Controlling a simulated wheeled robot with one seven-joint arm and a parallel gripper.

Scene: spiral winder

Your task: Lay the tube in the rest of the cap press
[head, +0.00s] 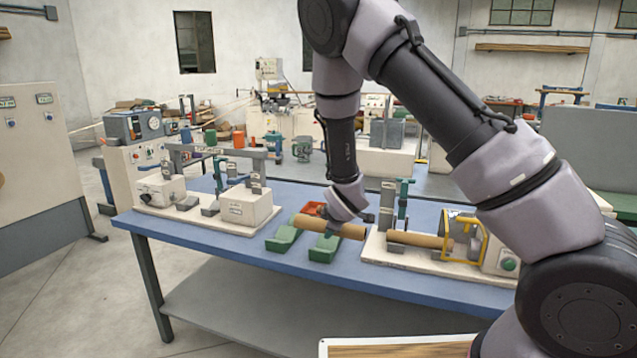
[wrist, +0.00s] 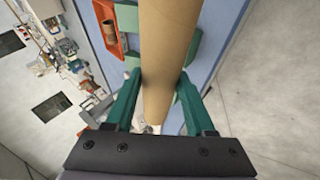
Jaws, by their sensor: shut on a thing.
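A brown cardboard tube (head: 330,228) is in my gripper (head: 347,212), at the middle of the blue table. In the wrist view the tube (wrist: 165,45) runs up the picture between the green fingers of my gripper (wrist: 160,88), which are shut on it. The tube lies across two green blocks (head: 324,249); I cannot tell whether it touches them. To the right stands a machine with a yellow guard, which looks like the cap press (head: 398,255). A second brown tube (head: 416,239) lies along it, ending near the guard.
An orange-red bin (wrist: 107,22) with a brown roll in it sits beside the tube. A machine with two pale blocks (head: 247,206) stands at the left of the blue table (head: 225,243). A wood-topped surface (head: 400,349) is at the near edge.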

